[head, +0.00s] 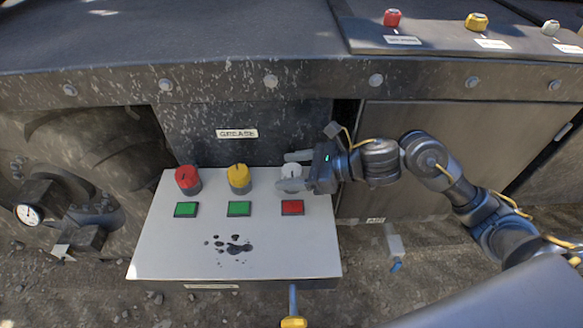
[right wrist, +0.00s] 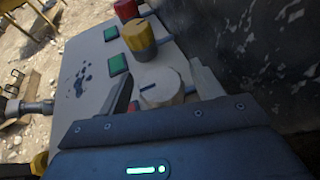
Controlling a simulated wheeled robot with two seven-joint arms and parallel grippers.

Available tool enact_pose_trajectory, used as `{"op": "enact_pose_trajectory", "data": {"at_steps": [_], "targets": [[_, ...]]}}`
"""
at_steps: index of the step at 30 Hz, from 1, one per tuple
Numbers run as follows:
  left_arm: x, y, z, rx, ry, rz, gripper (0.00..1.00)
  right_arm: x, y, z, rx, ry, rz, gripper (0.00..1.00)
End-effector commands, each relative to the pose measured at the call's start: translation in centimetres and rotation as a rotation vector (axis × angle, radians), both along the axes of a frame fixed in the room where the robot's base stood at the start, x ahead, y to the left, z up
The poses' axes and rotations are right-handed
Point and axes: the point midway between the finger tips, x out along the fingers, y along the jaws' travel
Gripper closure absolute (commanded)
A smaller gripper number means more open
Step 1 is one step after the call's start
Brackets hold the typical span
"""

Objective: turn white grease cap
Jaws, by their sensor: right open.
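The white grease cap (head: 291,174) is the rightmost of three caps on the light grey panel (head: 180,255) under the GREASE label (head: 237,133). My right gripper (head: 294,171) comes in from the right with one finger behind the cap and one in front. In the right wrist view the white cap (right wrist: 160,86) stands between the two open fingers, with a dark line on its top. I cannot tell whether either finger touches it. My left gripper is not in view.
A red cap (head: 187,178) and a yellow cap (head: 238,177) stand left of the white one. Two green buttons (head: 186,209) and a red button (head: 292,208) lie in front. A second set of caps (head: 476,21) sits on the upper ledge. A gauge (head: 28,214) is at left.

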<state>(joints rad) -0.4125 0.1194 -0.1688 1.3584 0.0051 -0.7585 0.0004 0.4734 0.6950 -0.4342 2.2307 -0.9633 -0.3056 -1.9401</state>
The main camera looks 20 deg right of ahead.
Motion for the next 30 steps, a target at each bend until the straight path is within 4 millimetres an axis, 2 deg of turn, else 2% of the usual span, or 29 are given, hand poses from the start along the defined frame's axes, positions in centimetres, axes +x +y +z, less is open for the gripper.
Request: {"op": "enact_pose_trajectory", "data": {"at_steps": [8, 19, 27, 30], "targets": [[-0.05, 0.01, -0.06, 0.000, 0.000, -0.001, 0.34, 0.09, 0.14, -0.09, -0.002, -0.001, -0.001, 0.34], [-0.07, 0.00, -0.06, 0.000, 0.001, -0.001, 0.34, 0.08, 0.13, -0.07, 0.000, 0.000, -0.001, 0.79], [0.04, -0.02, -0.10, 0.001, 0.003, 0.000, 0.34, 0.06, 0.14, -0.14, -0.001, -0.002, -0.032, 0.79], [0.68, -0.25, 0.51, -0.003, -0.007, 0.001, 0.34, 0.02, 0.15, -0.21, -0.001, -0.001, -0.072, 0.79]]}}
